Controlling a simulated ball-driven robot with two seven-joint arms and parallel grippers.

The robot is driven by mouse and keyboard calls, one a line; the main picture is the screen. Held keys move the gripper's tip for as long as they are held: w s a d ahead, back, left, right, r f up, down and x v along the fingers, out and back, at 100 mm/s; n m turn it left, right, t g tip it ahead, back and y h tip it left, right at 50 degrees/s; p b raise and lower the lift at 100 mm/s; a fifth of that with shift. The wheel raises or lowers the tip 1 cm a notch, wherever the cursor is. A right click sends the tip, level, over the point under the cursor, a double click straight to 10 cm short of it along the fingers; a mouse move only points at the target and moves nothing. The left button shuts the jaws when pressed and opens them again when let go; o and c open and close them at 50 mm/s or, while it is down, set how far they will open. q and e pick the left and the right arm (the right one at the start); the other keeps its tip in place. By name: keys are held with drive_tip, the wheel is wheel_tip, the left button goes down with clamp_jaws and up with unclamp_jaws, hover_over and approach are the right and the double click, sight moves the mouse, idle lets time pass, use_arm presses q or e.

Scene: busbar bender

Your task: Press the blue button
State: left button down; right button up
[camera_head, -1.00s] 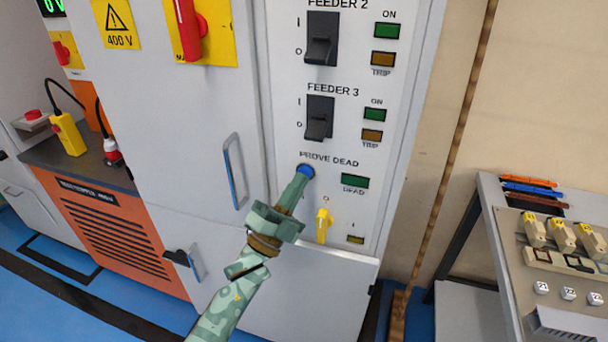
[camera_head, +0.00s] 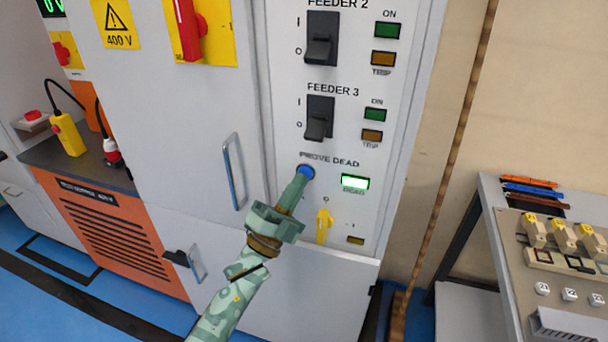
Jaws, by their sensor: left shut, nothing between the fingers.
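The round blue button (camera_head: 306,172) sits on the white panel under the words PROVE DEAD. My left gripper (camera_head: 301,179) is shut and empty, with its fingertips at the lower left edge of the button. They appear to touch it and cover part of it. The DEAD lamp (camera_head: 355,182), to the right of the button, glows bright green-white. My right gripper is not in the picture.
A yellow key switch (camera_head: 323,226) sits below the button. The FEEDER 3 switch (camera_head: 319,118) is above it. A cabinet door handle (camera_head: 233,171) stands out on the left. A bench (camera_head: 489,200) with tools and a device stands at right.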

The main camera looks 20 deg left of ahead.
use_arm(q)
drive_tip(key=s+p, duration=0.2)
drive_tip(key=s, duration=0.4)
drive_tip(key=shift+a, duration=0.1)
idle(0.6)
